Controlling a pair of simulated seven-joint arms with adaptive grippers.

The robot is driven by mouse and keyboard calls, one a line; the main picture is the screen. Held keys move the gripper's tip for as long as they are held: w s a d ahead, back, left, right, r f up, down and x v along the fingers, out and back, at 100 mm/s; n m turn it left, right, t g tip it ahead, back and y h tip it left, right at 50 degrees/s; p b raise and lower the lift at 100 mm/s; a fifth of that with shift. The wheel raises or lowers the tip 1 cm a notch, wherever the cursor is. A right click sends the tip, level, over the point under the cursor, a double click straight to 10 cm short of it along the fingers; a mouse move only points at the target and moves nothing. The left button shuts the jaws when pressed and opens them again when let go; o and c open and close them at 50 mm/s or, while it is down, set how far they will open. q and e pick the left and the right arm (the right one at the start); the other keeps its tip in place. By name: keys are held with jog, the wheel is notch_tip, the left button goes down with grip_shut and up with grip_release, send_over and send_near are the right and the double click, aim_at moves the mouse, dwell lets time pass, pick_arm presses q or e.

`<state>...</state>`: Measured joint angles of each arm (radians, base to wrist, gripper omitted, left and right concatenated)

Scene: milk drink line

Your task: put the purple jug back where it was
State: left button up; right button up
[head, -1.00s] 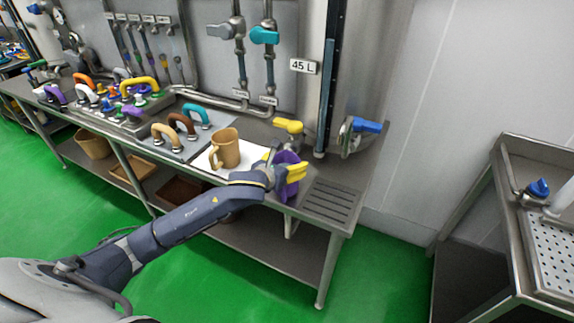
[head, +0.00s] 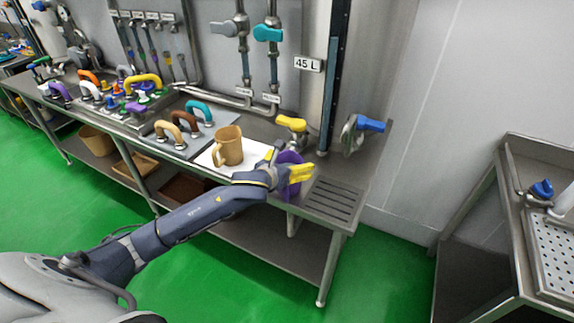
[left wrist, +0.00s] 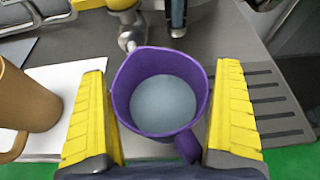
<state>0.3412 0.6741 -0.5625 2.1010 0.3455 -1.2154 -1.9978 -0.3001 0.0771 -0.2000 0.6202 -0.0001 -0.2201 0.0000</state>
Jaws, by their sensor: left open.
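The purple jug (left wrist: 117,90) stands upright between the two yellow fingers of my left gripper (left wrist: 160,115) in the left wrist view. A gap shows between the jug and each finger, so the gripper is open around it. The jug holds a pale grey-blue content, and its handle points toward my wrist. In the head view the purple jug (head: 289,170) is partly hidden by my left gripper (head: 286,175), near the bench's front edge. My right gripper is not in view.
A tan jug (head: 229,146) stands on a white mat (head: 206,160) to the left. A yellow-handled valve (head: 291,123) is just behind the purple jug. A slotted drain (head: 333,198) lies to the right. Several coloured handles stand farther left on the bench.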

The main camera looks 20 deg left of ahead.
pick_arm(q)
jog(key=v, duration=1.2)
